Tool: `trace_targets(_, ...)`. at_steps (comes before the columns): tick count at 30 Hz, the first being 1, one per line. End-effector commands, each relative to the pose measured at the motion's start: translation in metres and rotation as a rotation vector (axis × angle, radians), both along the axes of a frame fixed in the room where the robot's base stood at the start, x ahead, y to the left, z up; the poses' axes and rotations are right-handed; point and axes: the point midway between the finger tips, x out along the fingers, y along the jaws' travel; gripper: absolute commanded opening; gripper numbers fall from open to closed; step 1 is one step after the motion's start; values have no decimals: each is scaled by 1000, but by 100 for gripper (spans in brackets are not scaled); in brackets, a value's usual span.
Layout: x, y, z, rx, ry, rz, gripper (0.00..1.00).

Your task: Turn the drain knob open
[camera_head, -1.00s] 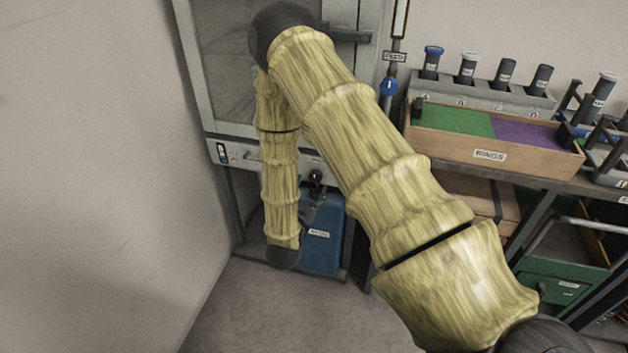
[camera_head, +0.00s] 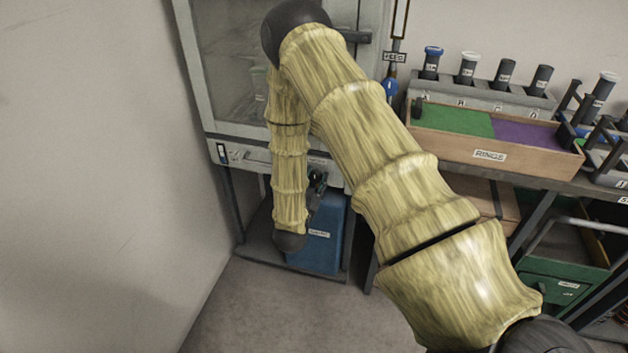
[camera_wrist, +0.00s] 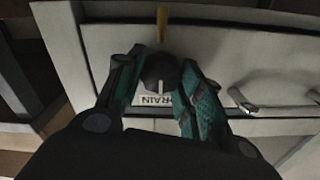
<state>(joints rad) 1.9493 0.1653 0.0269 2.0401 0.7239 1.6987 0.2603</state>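The dark round drain knob (camera_wrist: 160,69) sits on a pale panel in the wrist view, with a light mark on its face. The upside-down DRAIN label (camera_wrist: 153,99) is just below it. My gripper (camera_wrist: 162,64) has its two teal-padded fingers on either side of the knob, with the knob between the tips. The fingers look spread; whether they touch the knob is unclear. In the head view, my gripper (camera_head: 316,190) is small and partly hidden by my forearm, at the front of the cabinet's lower panel (camera_head: 250,156).
In the wrist view, a brass-coloured rod (camera_wrist: 162,24) is above the knob and a metal handle (camera_wrist: 275,108) is to its right. In the head view, a blue bin (camera_head: 325,240) stands below the panel. A RINGS tray (camera_head: 530,162) lies on the right bench.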

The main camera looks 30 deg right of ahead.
Motion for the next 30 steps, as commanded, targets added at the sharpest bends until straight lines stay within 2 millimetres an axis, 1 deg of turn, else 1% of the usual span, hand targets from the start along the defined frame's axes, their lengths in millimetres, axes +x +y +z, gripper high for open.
trace_targets(8, 0, 0, 0, -6, 8, 0, 13)
trace_targets(14, 0, 0, 1, -49, 57, 0, 13)
trace_targets(20, 0, 1, 2, -138, 161, 1, 13)
trace_targets(30, 1, 2, 1, -344, 401, 1, 13)
